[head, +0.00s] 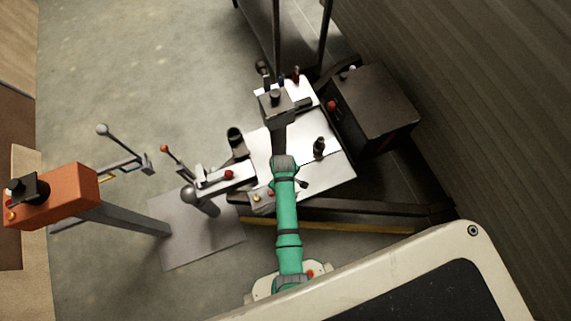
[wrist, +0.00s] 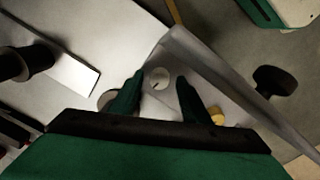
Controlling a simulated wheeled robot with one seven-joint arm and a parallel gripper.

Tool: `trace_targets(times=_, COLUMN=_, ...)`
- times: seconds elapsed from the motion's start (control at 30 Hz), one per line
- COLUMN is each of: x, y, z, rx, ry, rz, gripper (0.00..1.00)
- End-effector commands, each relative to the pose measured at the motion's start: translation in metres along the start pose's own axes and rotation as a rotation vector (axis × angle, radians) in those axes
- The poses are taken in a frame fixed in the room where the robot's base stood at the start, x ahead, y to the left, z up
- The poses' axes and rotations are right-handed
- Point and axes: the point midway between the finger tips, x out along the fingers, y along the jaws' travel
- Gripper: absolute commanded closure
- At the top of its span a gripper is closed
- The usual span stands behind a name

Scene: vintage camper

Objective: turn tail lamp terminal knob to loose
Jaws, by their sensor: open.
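In the wrist view, a pale round knob (wrist: 158,78) with a small dark mark shows between the two dark fingers of my gripper (wrist: 160,77). The fingers are apart, one on each side of it, and I see no contact. A grey round knob (wrist: 103,100) is partly behind the left finger, and a yellow knob (wrist: 217,116) is by the right finger. In the head view, a small metal block (head: 262,206) with a yellow knob (head: 257,197) and a red knob (head: 271,192) sits beside my green arm. No labels are readable. My arm hides the gripper there.
A white plate (head: 333,172) carries a dark upright post (head: 319,147). A dark box (head: 372,108) stands at the right. Open floor lies at upper left.

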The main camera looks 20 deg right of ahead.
Motion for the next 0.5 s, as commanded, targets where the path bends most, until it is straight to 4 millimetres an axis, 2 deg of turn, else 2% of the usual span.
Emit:
trace_targets(times=0.17, x=-0.016, y=0.001, z=-0.001, rx=0.001, ry=0.002, rz=0.002, gripper=0.58)
trace_targets(times=0.5, x=-0.078, y=0.002, z=0.001, rx=0.004, ry=0.002, rz=0.002, gripper=0.58)
